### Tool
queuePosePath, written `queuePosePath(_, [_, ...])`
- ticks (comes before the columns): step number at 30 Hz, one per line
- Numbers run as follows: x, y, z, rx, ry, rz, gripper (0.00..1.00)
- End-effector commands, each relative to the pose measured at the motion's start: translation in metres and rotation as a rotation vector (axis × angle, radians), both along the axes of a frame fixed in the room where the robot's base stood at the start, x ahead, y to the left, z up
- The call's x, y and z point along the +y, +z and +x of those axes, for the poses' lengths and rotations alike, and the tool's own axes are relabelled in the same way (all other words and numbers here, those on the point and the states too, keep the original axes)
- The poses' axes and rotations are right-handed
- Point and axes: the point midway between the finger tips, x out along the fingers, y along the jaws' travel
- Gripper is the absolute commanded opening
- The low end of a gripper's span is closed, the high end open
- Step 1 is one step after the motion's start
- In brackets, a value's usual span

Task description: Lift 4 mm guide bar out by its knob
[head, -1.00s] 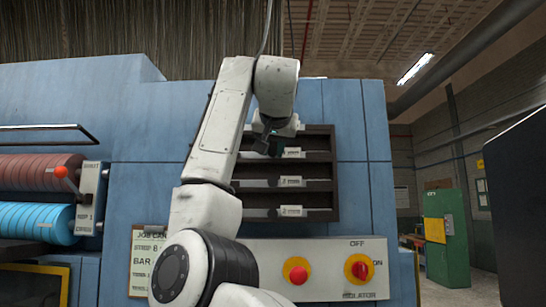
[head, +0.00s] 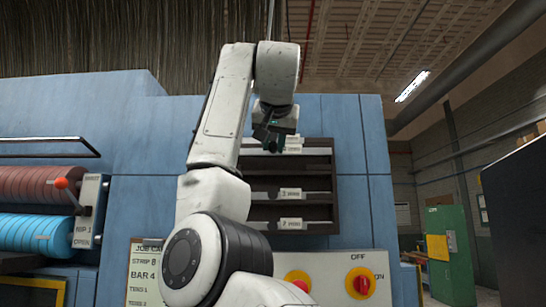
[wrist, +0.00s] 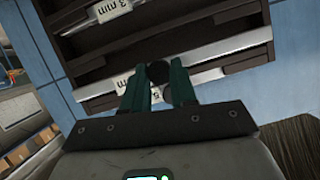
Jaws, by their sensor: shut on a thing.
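My gripper (wrist: 160,85), with dark green fingers, is shut on a round black knob (wrist: 159,71). The knob belongs to a pale metal bar (wrist: 212,78) that runs across the wrist view behind the fingers. A white label (wrist: 122,83) on the bar is partly covered by the left finger, so its text cannot be read. In the head view my gripper (head: 280,149) is at the top of the dark rack (head: 334,210), and a white label shows beside it. Whether the bar is wholly clear of its slot cannot be told.
A bar labelled 3 mm (wrist: 112,10) sits on the neighbouring shelf. A label with a 5 (wrist: 157,96) shows just behind my fingers. The blue machine panel (head: 353,200) surrounds the rack. A red button (head: 298,279) and a red-yellow switch (head: 360,283) are below.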

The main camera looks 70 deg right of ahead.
Motion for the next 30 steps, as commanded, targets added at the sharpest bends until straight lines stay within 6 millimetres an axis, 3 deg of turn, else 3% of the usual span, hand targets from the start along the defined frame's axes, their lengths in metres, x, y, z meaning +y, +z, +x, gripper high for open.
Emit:
queuePosePath(9, [0.068, -0.003, -0.034, -0.006, 0.002, -0.005, 0.00])
queuePosePath(16, [0.109, -0.002, -0.054, -0.004, 0.002, -0.003, 0.00])
queuePosePath(22, [0.128, 0.000, -0.063, -0.002, 0.000, -0.003, 0.00])
queuePosePath(30, [0.133, 0.001, -0.066, -0.002, 0.000, -0.001, 0.00])
